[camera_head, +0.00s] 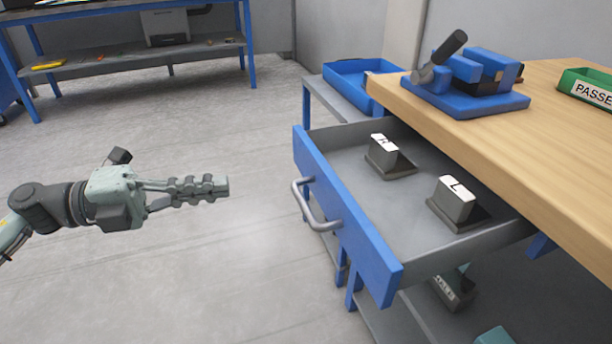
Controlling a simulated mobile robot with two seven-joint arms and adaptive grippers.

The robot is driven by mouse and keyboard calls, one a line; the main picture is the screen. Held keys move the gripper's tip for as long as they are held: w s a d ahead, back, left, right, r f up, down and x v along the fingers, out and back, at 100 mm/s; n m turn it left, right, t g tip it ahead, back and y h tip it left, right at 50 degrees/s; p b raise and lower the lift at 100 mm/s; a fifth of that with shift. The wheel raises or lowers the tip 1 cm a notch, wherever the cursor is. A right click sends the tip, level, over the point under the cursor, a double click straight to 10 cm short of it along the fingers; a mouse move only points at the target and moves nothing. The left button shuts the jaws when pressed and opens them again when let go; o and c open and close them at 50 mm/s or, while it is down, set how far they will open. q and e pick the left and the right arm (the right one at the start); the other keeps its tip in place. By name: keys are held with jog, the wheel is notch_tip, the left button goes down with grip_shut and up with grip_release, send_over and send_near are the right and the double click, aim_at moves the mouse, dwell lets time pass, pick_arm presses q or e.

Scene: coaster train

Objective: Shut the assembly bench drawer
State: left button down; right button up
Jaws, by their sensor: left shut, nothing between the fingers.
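The assembly bench drawer (341,212) is pulled out from under the wooden bench top (505,135). It has a blue front with a grey bar handle (311,206). Inside stand two dark blocks with white tops, one marked H (385,158) and one marked L (455,203). My left gripper (228,187) comes in from the left, shut and empty. It is in the air to the left of the drawer front, apart from the handle, with its fingers pointing right. My right gripper is not in view.
A blue vise-like fixture (468,82) and a green bin (588,88) marked PASSE... stand on the bench top. A blue tray (350,82) is behind the drawer. A shelf under the drawer holds other parts. A blue-legged bench (130,65) stands at the back left. The floor between is clear.

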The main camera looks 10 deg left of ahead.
pick_arm(q)
jog(key=a+f+n+t, duration=0.1)
jog(key=a+n+t, duration=0.1)
send_near(309, 170)
jog(key=shift+y, duration=0.3)
jog(key=x, duration=0.5)
jog(key=shift+w+d+r+p, duration=0.15)
jog(key=shift+d+r+p, duration=0.15)
jog(key=shift+r, duration=0.1)
jog(key=shift+w+d, duration=0.25)
jog(key=shift+d, duration=0.15)
jog(key=shift+d+f, duration=0.1)
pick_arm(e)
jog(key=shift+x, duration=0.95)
pick_arm(q)
jog(key=shift+w, duration=0.15)
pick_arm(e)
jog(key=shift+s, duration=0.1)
